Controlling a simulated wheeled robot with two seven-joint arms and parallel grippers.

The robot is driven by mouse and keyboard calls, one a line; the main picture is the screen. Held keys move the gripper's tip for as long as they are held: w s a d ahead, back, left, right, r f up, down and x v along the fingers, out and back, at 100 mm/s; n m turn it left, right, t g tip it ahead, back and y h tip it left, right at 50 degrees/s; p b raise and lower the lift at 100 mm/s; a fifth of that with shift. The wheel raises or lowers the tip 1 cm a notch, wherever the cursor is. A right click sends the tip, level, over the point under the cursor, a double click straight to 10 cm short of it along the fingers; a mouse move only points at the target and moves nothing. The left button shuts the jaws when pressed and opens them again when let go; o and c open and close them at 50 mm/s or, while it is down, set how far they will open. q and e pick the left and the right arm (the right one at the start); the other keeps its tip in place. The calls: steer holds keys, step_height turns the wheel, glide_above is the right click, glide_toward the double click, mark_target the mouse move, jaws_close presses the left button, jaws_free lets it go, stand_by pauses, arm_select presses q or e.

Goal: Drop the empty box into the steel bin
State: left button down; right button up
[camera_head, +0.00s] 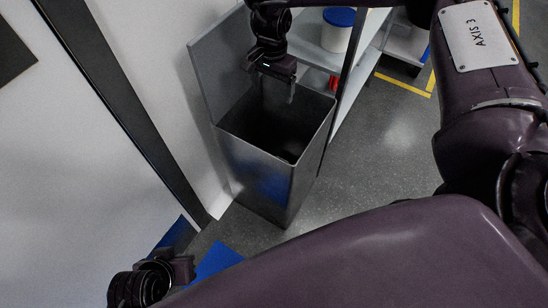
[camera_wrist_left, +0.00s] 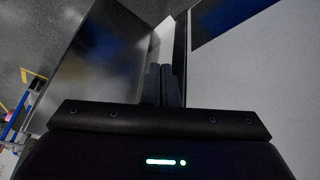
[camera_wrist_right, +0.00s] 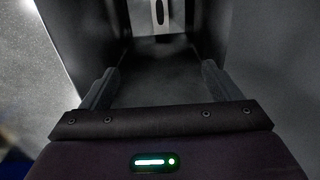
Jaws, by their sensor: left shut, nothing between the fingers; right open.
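The steel bin (camera_head: 255,170) stands on the floor, upright and open at the top, with a dark interior. My right gripper (camera_head: 277,93) is over the bin's mouth, fingers pointing down. In the right wrist view its fingers (camera_wrist_right: 160,88) are wide apart with nothing between them, and the bin's inner walls (camera_wrist_right: 75,35) surround the view. A small pale shape with a dark slot (camera_wrist_right: 160,14) shows at the top there; I cannot tell whether it belongs to the empty box. No box is clearly visible. My left gripper (camera_wrist_left: 165,85) is shut and empty, low at the left in the head view (camera_head: 188,268).
A grey panel (camera_head: 215,65) rises behind the bin. A shelf unit to its right carries a white tub with a blue lid (camera_head: 338,30), and a red item (camera_head: 333,84) is nearby. Yellow lines (camera_head: 402,85) mark the open floor at right. A white wall is at left.

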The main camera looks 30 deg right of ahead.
arm_select(q)
steer(key=shift+s+a+g+y+p, duration=0.15)
steer(key=shift+a+g+y+p, duration=0.25)
steer(key=shift+a, duration=0.6)
arm_select(e)
step_height(320, 180, up, 5)
steer(key=shift+r, duration=0.1)
